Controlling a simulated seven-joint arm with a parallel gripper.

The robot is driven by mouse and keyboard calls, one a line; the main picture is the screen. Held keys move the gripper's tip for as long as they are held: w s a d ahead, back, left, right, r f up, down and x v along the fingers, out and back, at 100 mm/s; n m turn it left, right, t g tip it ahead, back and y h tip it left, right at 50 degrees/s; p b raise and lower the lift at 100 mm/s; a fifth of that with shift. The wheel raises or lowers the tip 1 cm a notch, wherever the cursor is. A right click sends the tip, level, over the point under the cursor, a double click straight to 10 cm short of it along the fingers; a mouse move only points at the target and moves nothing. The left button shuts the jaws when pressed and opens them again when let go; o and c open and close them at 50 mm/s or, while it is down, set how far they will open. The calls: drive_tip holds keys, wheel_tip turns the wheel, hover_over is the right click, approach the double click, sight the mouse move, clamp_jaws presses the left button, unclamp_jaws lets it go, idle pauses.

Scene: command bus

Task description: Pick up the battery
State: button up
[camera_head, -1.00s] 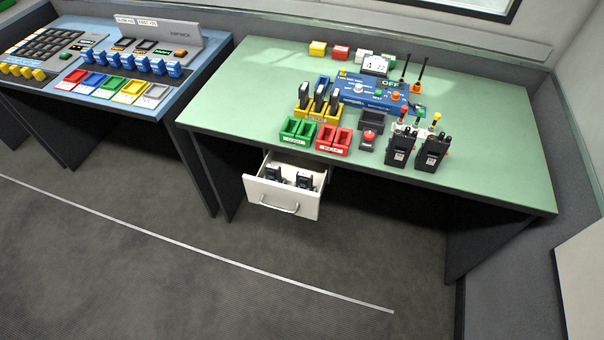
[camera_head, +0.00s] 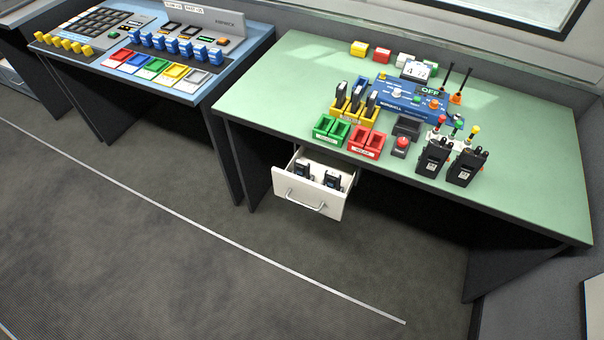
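The head view shows no label that singles out one battery. Several dark upright packs (camera_head: 357,92), likely batteries, stand in a yellow slotted holder (camera_head: 352,118) on the green table. Dark blocky items, one on the left (camera_head: 301,173) and one on the right (camera_head: 333,179), lie in the open white drawer (camera_head: 310,194) under the table's front edge; they are too small to identify surely. The two black handheld radios, left (camera_head: 433,157) and right (camera_head: 466,165), stand upright toward the table's front right. My gripper is not in view.
Green bins (camera_head: 332,130) and red bins (camera_head: 367,144) stand in front of the yellow holder. A blue console desk (camera_head: 140,70) stands left. The floor in front is clear.

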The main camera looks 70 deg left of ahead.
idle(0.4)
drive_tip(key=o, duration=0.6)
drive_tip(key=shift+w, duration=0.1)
